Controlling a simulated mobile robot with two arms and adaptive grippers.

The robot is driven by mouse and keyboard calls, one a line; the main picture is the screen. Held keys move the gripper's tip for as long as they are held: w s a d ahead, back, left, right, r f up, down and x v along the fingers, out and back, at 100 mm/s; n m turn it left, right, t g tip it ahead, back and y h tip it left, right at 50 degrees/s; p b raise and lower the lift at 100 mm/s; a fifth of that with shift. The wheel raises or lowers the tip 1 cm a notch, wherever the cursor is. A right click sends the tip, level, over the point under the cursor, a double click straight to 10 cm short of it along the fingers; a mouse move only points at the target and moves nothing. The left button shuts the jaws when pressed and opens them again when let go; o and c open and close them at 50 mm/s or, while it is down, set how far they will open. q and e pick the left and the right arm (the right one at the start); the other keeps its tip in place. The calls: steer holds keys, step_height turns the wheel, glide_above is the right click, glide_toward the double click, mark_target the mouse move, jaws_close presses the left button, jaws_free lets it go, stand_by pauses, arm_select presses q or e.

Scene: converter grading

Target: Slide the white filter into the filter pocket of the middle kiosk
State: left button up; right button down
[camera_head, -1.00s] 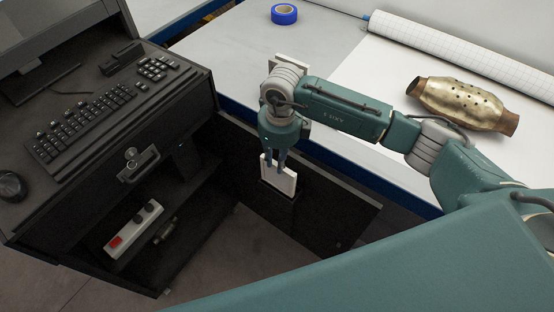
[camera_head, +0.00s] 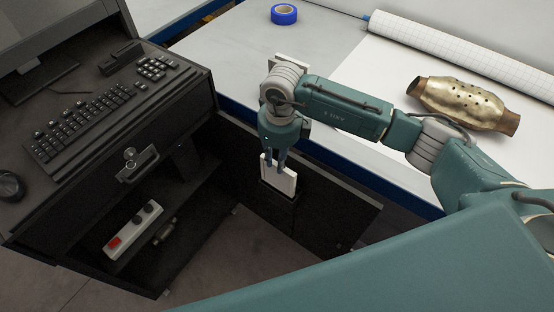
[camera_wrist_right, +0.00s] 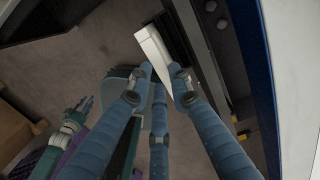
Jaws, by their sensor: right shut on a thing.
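The white filter (camera_head: 279,179) is a thin white block held upright in my right gripper (camera_head: 273,160), which is shut on its upper part. Its lower end is at the black filter pocket (camera_head: 279,198) on the open door of the dark kiosk (camera_head: 198,125). I cannot tell how far it is inside. In the right wrist view the white filter (camera_wrist_right: 153,47) lies beside a dark slot edge, close to the fingertips (camera_wrist_right: 160,80). In the right wrist view, part of another arm of mine, with a gripper (camera_wrist_right: 78,112), shows at the left, apart from the filter; its jaws are unclear.
The kiosk carries a keyboard (camera_head: 100,112) and mouse (camera_head: 11,186), with a grey power strip (camera_head: 134,228) on its inner shelf. A worktable behind holds blue tape (camera_head: 284,13), a paper roll (camera_head: 460,55) and a metal converter (camera_head: 462,103).

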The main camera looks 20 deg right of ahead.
mark_target(277, 176)
steer(key=shift+f, duration=0.25)
steer(key=shift+f+b, duration=3.7)
steer(key=shift+f, duration=0.3)
steer(key=shift+d+f+b, duration=0.1)
steer(key=shift+f+b, duration=0.4)
steer(key=shift+f, duration=0.1)
steer(key=c, duration=1.2)
jaws_free()
